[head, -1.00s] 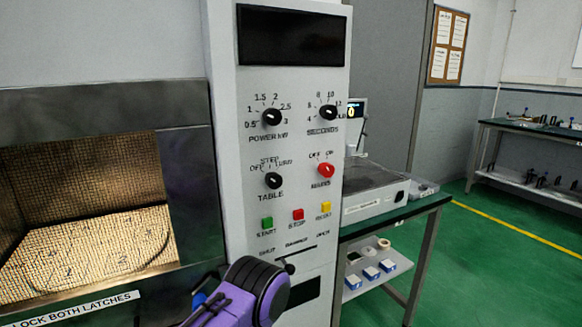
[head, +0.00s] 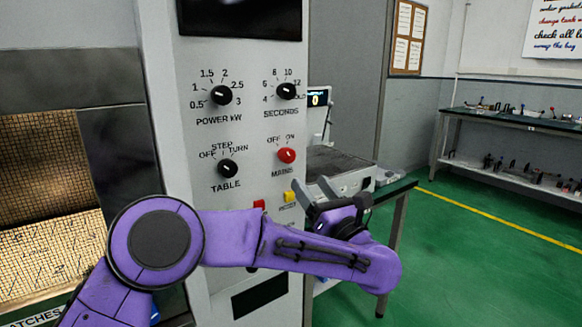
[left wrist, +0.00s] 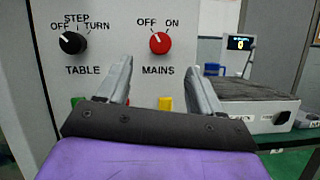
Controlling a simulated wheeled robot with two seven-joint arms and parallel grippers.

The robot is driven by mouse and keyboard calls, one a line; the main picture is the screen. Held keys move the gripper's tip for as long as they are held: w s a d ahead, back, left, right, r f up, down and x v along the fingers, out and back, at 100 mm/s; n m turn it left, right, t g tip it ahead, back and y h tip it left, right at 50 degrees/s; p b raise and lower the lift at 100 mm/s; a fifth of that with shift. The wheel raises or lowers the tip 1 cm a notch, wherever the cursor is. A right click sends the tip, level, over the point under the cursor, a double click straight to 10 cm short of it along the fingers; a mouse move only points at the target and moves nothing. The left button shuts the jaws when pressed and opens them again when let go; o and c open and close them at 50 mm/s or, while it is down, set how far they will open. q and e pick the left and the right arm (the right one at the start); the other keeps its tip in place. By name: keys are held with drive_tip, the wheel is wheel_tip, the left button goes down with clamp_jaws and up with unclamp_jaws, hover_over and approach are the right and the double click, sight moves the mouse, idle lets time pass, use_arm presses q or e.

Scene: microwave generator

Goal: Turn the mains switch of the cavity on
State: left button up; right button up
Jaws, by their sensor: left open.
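The mains switch (head: 286,155) is a red round knob on the white control panel (head: 185,130), with OFF at its upper left and ON at its upper right. It also shows in the left wrist view (left wrist: 160,42), where its pale mark appears to lean toward OFF. My left gripper (head: 312,186) is open and empty, just below and right of the knob in the head view. In the left wrist view its fingers (left wrist: 160,68) stand apart either side below the knob, not touching it. My right gripper is not in view.
The black TABLE knob (head: 227,168) is left of the mains switch. POWER (head: 221,95) and SECONDS (head: 286,90) knobs are above. The yellow button (head: 290,196) is just below; my left arm partly hides other buttons. A bench instrument (head: 345,180) stands right of the panel.

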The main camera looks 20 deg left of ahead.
sight(290, 159)
use_arm(q)
drive_tip(key=p+x, duration=0.3)
drive_tip(key=x, duration=0.6)
drive_tip(key=shift+w+a, duration=0.2)
drive_tip(key=shift+a, duration=0.15)
drive_tip(key=shift+w+a, duration=0.15)
drive_tip(key=shift+w, duration=0.05)
drive_tip(key=shift+c, duration=0.4)
drive_tip(key=c, duration=1)
